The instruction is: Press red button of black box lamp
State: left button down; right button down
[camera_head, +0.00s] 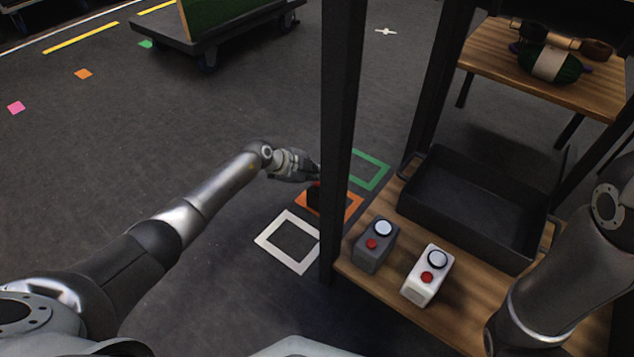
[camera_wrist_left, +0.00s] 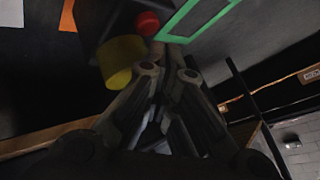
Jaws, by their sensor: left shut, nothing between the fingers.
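A black box lamp (camera_head: 313,198) stands in the orange outlined square on the floor, partly hidden by the dark post and my left gripper. In the left wrist view the dark box (camera_wrist_left: 105,22) shows its red button (camera_wrist_left: 147,24) and a yellow lamp (camera_wrist_left: 120,62). My left gripper (camera_head: 314,175) is shut and empty, reaching in beside the post just above the box. In the left wrist view its fingertips (camera_wrist_left: 168,68) lie close to the red button and yellow lamp. I cannot tell whether they touch. My right arm shows at the right; its gripper is out of view.
A grey box lamp (camera_head: 376,246) and a white box lamp (camera_head: 427,276), each with a red button, stand on the wooden shelf beside a black tray (camera_head: 478,210). The dark post (camera_head: 343,120) stands close to my left gripper. Open floor lies left.

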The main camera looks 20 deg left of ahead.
pick_arm(q)
jog(key=shift+f, duration=0.1)
jog(key=shift+f, duration=0.35)
